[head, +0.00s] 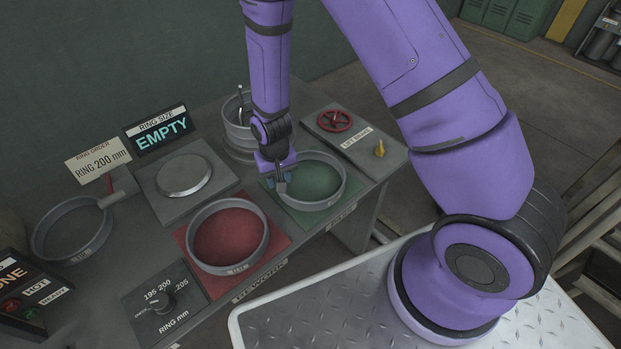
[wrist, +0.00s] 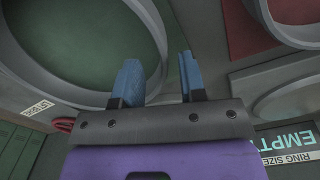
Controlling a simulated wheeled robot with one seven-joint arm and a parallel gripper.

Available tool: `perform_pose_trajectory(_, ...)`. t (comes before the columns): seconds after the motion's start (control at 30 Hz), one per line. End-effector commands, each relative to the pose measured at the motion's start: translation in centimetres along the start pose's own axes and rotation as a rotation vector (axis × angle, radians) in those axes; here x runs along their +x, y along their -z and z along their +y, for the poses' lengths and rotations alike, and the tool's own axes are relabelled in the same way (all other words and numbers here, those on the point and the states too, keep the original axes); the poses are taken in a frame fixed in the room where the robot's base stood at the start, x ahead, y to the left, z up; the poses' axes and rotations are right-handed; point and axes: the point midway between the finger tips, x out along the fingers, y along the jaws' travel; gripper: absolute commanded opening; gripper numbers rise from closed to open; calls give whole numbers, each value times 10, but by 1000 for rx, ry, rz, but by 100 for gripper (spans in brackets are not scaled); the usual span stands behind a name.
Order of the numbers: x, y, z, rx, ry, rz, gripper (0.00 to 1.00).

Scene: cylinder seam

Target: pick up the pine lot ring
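A grey metal ring (head: 342,193) lies on the green mat (head: 273,196), with the green surface showing inside it. I take it as the pine lot ring by its colour, as its label is too small to read. My gripper (head: 281,187) is at the ring's left rim, pointing down. In the wrist view, the blue fingers (wrist: 160,78) are apart, and the ring's wall (wrist: 158,40) passes between them. One finger is over the green inside and the other is outside. I cannot tell whether either finger touches the wall.
Another ring (head: 229,270) lies on the red mat (head: 277,243) to the left. A red handwheel (head: 334,120) stands on a panel behind the green mat.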

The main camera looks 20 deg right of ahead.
Motion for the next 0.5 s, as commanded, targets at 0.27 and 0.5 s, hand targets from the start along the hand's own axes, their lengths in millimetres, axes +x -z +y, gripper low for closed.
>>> perform_pose_trajectory(0.27, 28, 0, 0, 0, 0, -1, 38)
perform_pose_trajectory(0.5, 30, 0, 0, 0, 0, 0, 38)
